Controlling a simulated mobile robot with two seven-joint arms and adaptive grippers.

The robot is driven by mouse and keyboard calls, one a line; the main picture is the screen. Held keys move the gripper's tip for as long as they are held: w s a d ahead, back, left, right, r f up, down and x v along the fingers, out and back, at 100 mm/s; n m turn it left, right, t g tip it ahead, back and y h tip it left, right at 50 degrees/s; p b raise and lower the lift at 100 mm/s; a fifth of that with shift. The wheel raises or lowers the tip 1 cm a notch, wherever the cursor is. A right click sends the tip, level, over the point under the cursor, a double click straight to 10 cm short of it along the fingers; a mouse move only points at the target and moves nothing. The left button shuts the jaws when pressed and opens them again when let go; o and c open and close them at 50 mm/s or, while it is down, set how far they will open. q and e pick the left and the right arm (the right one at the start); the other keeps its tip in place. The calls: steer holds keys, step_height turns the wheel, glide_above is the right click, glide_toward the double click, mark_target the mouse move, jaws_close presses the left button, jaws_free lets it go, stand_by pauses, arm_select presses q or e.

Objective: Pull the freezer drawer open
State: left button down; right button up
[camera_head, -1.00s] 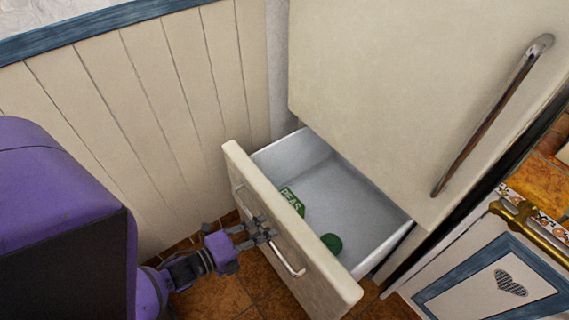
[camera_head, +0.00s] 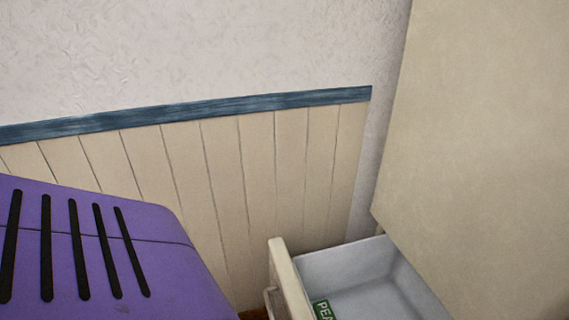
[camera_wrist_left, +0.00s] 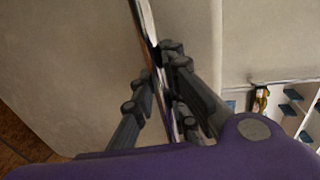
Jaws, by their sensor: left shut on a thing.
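The freezer drawer (camera_head: 289,282) stands pulled out at the bottom of the head view, with its pale interior showing. A green bag marked as peas (camera_head: 323,310) lies inside, mostly cut off by the frame. In the left wrist view, my left gripper (camera_wrist_left: 160,78) is shut on the shiny metal drawer handle (camera_wrist_left: 147,24). The beige drawer front (camera_wrist_left: 70,70) fills the left of that view. The gripper is outside the head view. My right gripper is not in view.
The beige fridge body (camera_head: 480,130) rises above the drawer at right. A panelled wall (camera_head: 230,190) with a blue rail (camera_head: 250,105) stands behind and left. In the wrist view, white shelves (camera_wrist_left: 290,110) stand farther off at right.

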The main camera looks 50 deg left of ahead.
arm_select(q)
steer(key=c, duration=1.7)
jaws_free()
steer(key=v, duration=1.2)
